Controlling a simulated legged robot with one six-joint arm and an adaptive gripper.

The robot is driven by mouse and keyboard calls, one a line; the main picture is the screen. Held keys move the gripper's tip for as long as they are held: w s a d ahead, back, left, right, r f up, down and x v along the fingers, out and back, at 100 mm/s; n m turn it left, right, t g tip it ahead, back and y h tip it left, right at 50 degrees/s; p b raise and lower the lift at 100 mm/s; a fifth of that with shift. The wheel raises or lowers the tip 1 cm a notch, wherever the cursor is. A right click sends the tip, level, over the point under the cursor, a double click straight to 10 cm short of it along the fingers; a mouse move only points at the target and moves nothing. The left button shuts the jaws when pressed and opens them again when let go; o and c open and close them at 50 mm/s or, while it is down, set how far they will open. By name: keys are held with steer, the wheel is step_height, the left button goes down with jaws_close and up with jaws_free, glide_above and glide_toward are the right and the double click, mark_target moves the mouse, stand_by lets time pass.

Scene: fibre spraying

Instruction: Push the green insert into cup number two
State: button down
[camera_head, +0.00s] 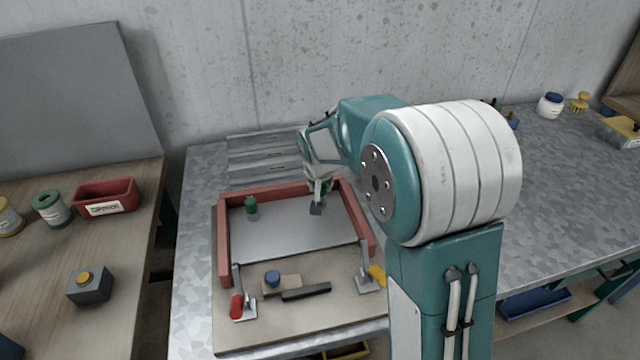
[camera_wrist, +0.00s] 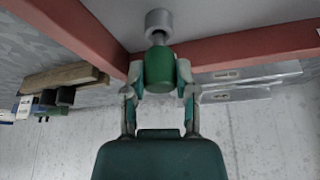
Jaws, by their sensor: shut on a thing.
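My gripper (camera_head: 318,188) points down inside the red-walled tray (camera_head: 225,240), near its back right corner. In the wrist view, its two fingers (camera_wrist: 160,92) are closed on both sides of a green rounded piece (camera_wrist: 160,68), which I take for the green insert. A grey cylinder (camera_wrist: 158,20) joined by a narrow neck lies beyond the green piece; I cannot tell whether it is part of the insert or a cup. In the head view a small grey-green block (camera_head: 317,208) shows under my fingers. Another green piece (camera_head: 251,207) stands upright at the tray's left. No cup number can be read.
Two clamps with red (camera_head: 237,306) and yellow (camera_head: 377,275) handles stand at the board's front. A blue-topped piece (camera_head: 272,278) and a dark bar (camera_head: 306,292) lie between them. The tray's middle floor is clear. A red bin (camera_head: 106,196) sits on the left table.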

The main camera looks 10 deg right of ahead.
steer(key=shift+f, duration=0.9)
steer(key=shift+c, duration=1.5)
jaws_free()
steer(key=v, duration=1.1)
steer(key=shift+r, duration=0.4)
steer(key=shift+s+a, duration=0.15)
